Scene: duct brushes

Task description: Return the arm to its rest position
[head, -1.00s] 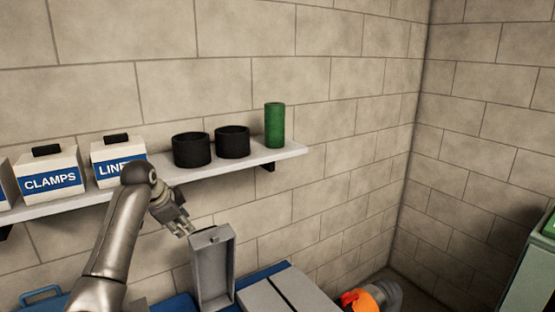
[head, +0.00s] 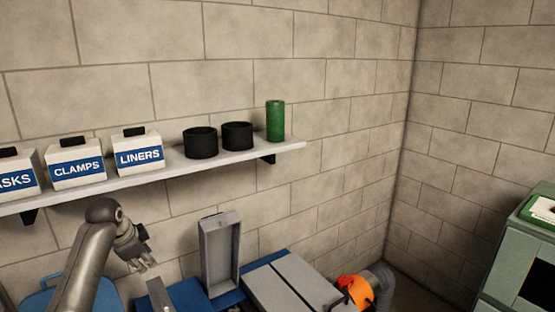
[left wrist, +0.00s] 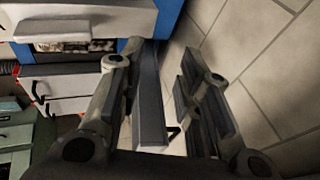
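My left gripper (head: 145,266) is at the lower left of the head view, below the wall shelf and left of the upright grey open case lid (head: 220,252). A gap of wall shows between gripper and lid. In the left wrist view my left gripper (left wrist: 158,72) has its two fingers spread apart with nothing held between them. A long grey bar-like surface shows behind the gap there, and I cannot tell what it belongs to. My right gripper is in neither view.
The wall shelf (head: 112,188) holds white boxes, two black cylinders (head: 201,143) and a green cylinder (head: 275,121). Below are a grey case top (head: 285,287) on blue, and an orange item (head: 357,291) with a grey hose. A green-grey cabinet (head: 512,262) stands at right.

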